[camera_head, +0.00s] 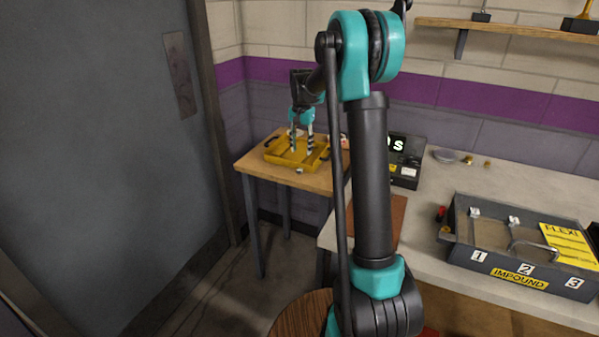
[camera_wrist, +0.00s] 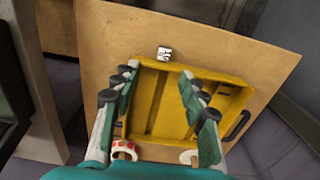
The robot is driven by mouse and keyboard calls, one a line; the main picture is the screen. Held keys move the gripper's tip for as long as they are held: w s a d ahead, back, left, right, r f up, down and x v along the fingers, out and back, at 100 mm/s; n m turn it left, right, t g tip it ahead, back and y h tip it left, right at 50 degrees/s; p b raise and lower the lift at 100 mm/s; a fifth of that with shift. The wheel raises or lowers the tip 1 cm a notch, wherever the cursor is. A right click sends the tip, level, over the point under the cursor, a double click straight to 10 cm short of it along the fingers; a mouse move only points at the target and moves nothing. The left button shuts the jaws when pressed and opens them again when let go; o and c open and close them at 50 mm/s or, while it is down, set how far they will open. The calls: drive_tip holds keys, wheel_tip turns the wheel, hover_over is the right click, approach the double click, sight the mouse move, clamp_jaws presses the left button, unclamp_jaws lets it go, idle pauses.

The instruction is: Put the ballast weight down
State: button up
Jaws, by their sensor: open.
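A small silvery block (camera_wrist: 164,53), which looks like the ballast weight, sits on the wooden side table (camera_wrist: 225,50) just outside the yellow tray (camera_wrist: 225,86). In the head view the block (camera_head: 299,171) is at the tray's near side. I cannot tell whether it touches the tray's rim. My gripper (camera_wrist: 156,78) is open, with its fingers spread over the tray and nothing between them. The head view shows my gripper (camera_head: 302,150) pointing down at the tray (camera_head: 276,158). The block lies beyond the fingertips in the wrist view, apart from them.
A red-and-white round item (camera_wrist: 123,148) and a pale ring (camera_wrist: 188,157) lie beside the tray. A grey IMPOUND box (camera_head: 470,262) with numbered compartments stands on the right counter, near a black display unit (camera_head: 405,165). A grey door (camera_head: 100,150) is at left.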

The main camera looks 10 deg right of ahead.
sight(300, 169)
wheel_tip(300, 169, down, 4)
drive_tip(key=shift+r, duration=0.1)
drive_tip(key=shift+w+a+f, duration=0.1)
drive_tip(key=shift+a+f, duration=0.05)
drive_tip(key=shift+f, duration=1.15)
drive_tip(key=shift+w+a+f, duration=0.1)
drive_tip(key=shift+a+f, duration=0.05)
drive_tip(key=shift+f, duration=1.15)
drive_tip(key=shift+c, duration=0.6)
drive_tip(key=c, duration=0.8)
drive_tip(key=shift+o, duration=0.2)
drive_tip(key=shift+r, duration=0.1)
